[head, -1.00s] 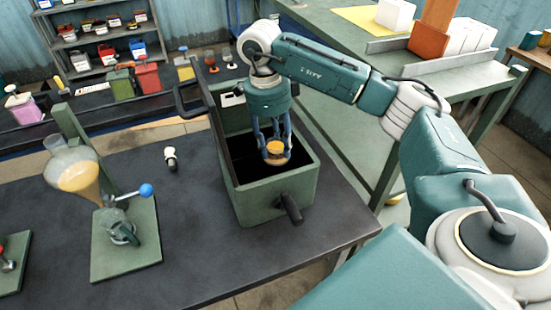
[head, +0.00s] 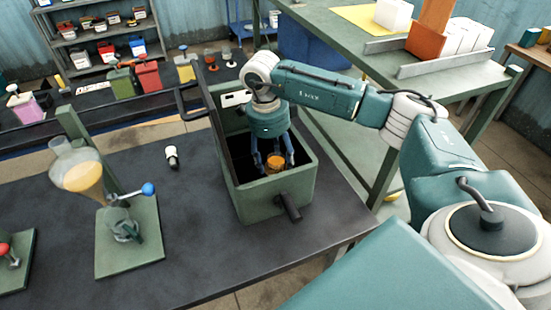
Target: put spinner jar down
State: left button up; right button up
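The spinner jar (head: 275,164), small with amber contents, is inside the dark interior of the green open-topped box (head: 268,205) on the dark bench. My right gripper (head: 274,160) reaches down into the box from above. Its blue fingers stand on either side of the jar, spread wider than it, with dark gaps between, so it looks open. The jar's underside and what it rests on are hidden. My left gripper is not in view.
A glass flask with amber liquid (head: 85,183) is on a green stand with a blue-knobbed lever (head: 148,189) at left. A small white-and-black item (head: 171,156) lies between stand and box. The front bench is clear.

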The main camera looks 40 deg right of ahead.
notch_tip(320, 180, up, 12)
jog(key=a+b, duration=0.1)
jog(key=b, duration=0.2)
jog(key=shift+w, duration=0.4)
dwell(0.4)
